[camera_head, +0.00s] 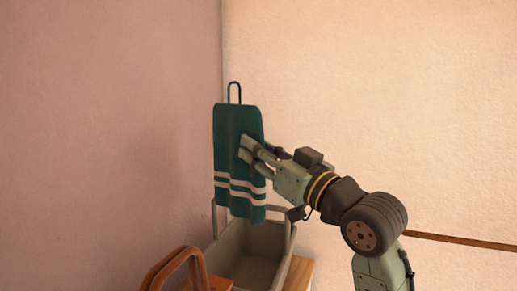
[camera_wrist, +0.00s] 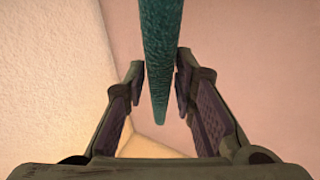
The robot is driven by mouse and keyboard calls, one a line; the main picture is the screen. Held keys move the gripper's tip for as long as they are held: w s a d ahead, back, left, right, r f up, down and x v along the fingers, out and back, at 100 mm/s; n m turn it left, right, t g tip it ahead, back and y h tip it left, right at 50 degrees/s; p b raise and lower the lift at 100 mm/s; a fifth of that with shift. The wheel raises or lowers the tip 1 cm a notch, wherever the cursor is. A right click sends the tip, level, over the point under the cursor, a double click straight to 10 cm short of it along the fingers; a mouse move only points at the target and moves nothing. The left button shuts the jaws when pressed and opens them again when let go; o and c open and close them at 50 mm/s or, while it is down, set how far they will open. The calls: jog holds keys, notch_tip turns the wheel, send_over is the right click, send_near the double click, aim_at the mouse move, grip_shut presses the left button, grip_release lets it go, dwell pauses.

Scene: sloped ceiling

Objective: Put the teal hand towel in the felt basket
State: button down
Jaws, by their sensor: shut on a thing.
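The teal hand towel (camera_head: 236,150) is held upright in the air, with white stripes near its lower end and a dark loop at its top. My gripper (camera_head: 248,152) is shut on it at its right side, around mid-height. The wrist view shows the towel edge-on (camera_wrist: 160,60) between my two fingers (camera_wrist: 158,88). The grey felt basket (camera_head: 240,262) stands below, with two upright handles. The towel's lower end shows just above the basket's far part and hides some of it. I cannot tell the exact height gap.
A brown curved handle (camera_head: 178,263), part of another item, rises at the lower left beside the basket. A wooden surface (camera_head: 299,274) shows at the basket's right. Walls meet in a corner behind the towel. A brown rail (camera_head: 460,241) runs along the right wall.

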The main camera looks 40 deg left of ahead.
notch_tip(320, 180, down, 22)
jog(key=b, duration=1.6)
jog(key=shift+b, duration=0.3)
jog(key=c, duration=1.2)
grip_release()
jog(key=shift+f, duration=0.1)
jog(key=shift+c, duration=0.2)
jog(key=v, duration=1.2)
jog(key=shift+d, duration=0.1)
